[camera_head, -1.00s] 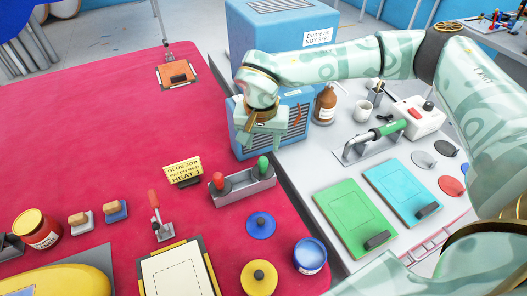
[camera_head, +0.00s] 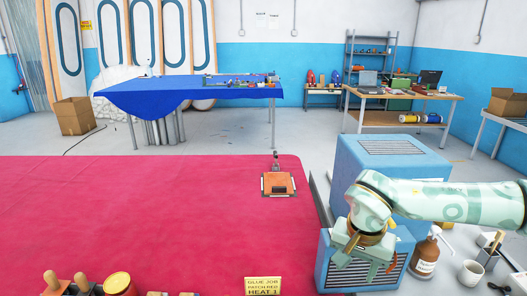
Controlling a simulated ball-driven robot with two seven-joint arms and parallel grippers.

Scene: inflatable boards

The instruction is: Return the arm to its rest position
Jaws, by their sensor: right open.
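My right arm (camera_head: 455,204), pale green with a leaf pattern, comes in from the right edge in the head view. It reaches left across the blue boxy machine. My right gripper (camera_head: 364,262) hangs down in front of the lower blue unit (camera_head: 338,275) with its vents. It is open and I see nothing held in it. My left gripper and arm are out of view.
The red-topped table (camera_head: 150,210) carries an orange pad (camera_head: 279,185) and a yellow sign (camera_head: 263,285). A brown pump bottle (camera_head: 424,258) and a white cup (camera_head: 471,272) stand right of my gripper. A blue-covered table (camera_head: 190,92) is farther back.

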